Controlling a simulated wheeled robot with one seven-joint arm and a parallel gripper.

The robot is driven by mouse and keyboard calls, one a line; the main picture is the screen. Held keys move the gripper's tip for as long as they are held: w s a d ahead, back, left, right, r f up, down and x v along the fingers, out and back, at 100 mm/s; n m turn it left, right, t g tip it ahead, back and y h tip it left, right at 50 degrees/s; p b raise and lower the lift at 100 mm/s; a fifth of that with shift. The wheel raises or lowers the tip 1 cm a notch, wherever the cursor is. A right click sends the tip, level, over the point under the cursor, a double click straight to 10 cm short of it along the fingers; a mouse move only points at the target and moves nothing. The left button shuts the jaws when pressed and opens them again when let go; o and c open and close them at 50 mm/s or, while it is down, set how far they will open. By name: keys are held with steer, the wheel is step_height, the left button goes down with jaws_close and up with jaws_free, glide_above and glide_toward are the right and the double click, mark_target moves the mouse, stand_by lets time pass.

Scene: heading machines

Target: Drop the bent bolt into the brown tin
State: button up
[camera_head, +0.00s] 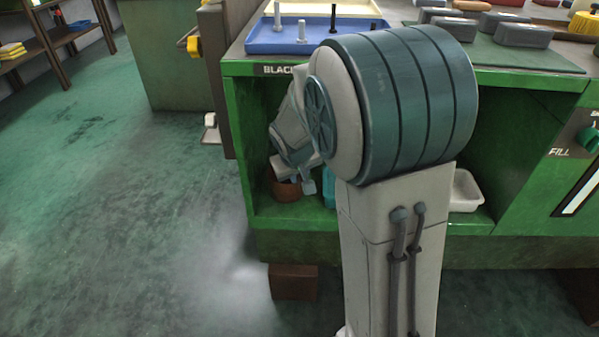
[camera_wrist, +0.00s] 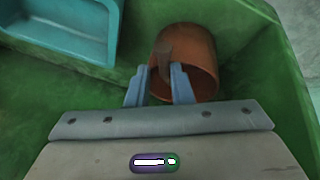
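The brown tin (camera_wrist: 207,62) stands in a corner of the green shelf bay, its open mouth facing my wrist camera. It also shows low in the bay at the left in the head view (camera_head: 286,190). My gripper (camera_wrist: 160,70) is at the tin's mouth, its two blue fingers apart with a gap between them. A brownish-grey piece, likely the bent bolt (camera_wrist: 165,50), shows at the tin's mouth just beyond the fingertips. I see no finger clearly pressed on it; its lower end is hard to make out. In the head view my arm hides most of the gripper.
A teal bin (camera_wrist: 65,30) stands left of the tin in the wrist view. Green bay walls and the counter overhead close in around my arm. A white tray (camera_head: 466,192) lies at the bay's right. A blue tray (camera_head: 262,44) with upright bolts is on the counter.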

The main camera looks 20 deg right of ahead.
steer(key=shift+s+a+p, duration=0.15)
steer(key=shift+a+p, duration=0.05)
steer(key=shift+p, duration=0.1)
steer(key=w+p+v, duration=0.1)
steer(key=p+v, duration=0.3)
steer(key=v, duration=0.8)
steer(key=s+d+f+m+g+y, duration=0.1)
steer(key=s+f+g+y, duration=0.1)
steer(key=s, duration=1.7)
steer(key=shift+g, duration=0.9)
step_height(320, 180, up, 32)
steer(key=t+p, duration=0.1)
steer(key=p, duration=2.8)
steer(key=shift+d+m+t, duration=0.2)
steer(key=shift+m+t, duration=0.2)
steer(key=shift+a, duration=0.1)
